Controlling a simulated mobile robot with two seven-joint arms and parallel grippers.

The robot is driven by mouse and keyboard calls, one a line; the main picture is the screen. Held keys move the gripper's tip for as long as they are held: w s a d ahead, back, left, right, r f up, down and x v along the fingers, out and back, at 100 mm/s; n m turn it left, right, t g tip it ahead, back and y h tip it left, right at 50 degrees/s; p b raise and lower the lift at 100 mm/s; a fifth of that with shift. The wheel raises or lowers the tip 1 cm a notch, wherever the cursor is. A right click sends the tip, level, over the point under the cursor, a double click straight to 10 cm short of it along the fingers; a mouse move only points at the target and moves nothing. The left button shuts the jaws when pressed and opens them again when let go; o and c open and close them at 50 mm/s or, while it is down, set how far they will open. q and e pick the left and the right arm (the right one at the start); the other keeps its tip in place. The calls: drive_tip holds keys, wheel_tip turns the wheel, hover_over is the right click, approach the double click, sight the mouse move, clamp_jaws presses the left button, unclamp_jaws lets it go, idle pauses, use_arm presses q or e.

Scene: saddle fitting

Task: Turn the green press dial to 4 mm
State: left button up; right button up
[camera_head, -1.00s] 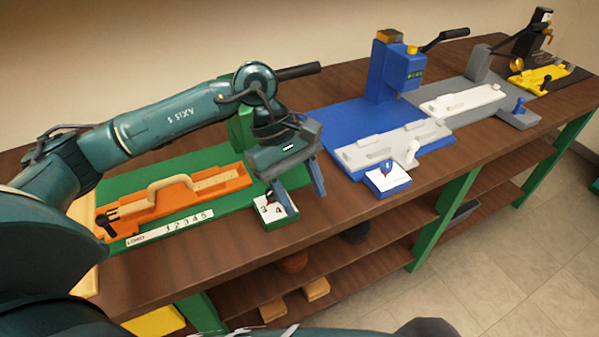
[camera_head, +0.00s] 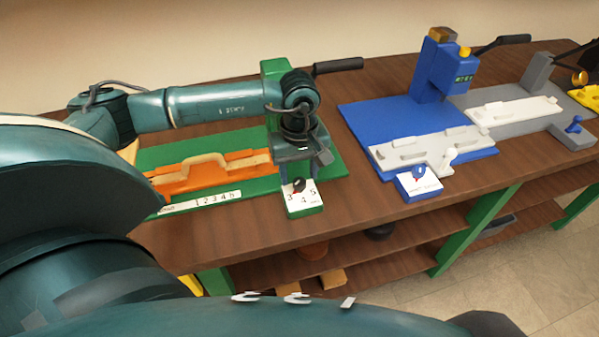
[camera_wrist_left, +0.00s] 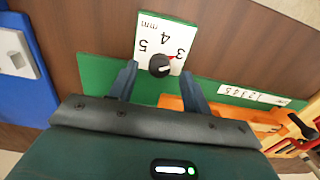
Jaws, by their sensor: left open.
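The green press dial is a small black knob on a white label marked 3, 4, 5 and mm, on a green block (camera_head: 304,211). The knob (camera_head: 299,184) also shows in the left wrist view (camera_wrist_left: 159,66), with a red mark by it toward the 3 and 4 side. My left gripper (camera_head: 304,168) is open over the back of the dial block. In the left wrist view its fingers (camera_wrist_left: 158,72) stand on either side of the knob, apart from it. My right gripper is not in view.
An orange fixture (camera_head: 170,184) with a scale strip (camera_head: 200,201) lies left of the dial on the green base. A blue press (camera_head: 445,68) and its white-topped dial block (camera_head: 419,189) stand to the right. Bare wooden bench lies between the two dial blocks.

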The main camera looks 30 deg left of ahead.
use_arm(q)
drive_tip(key=shift+f, duration=0.9)
drive_tip(key=c, duration=1)
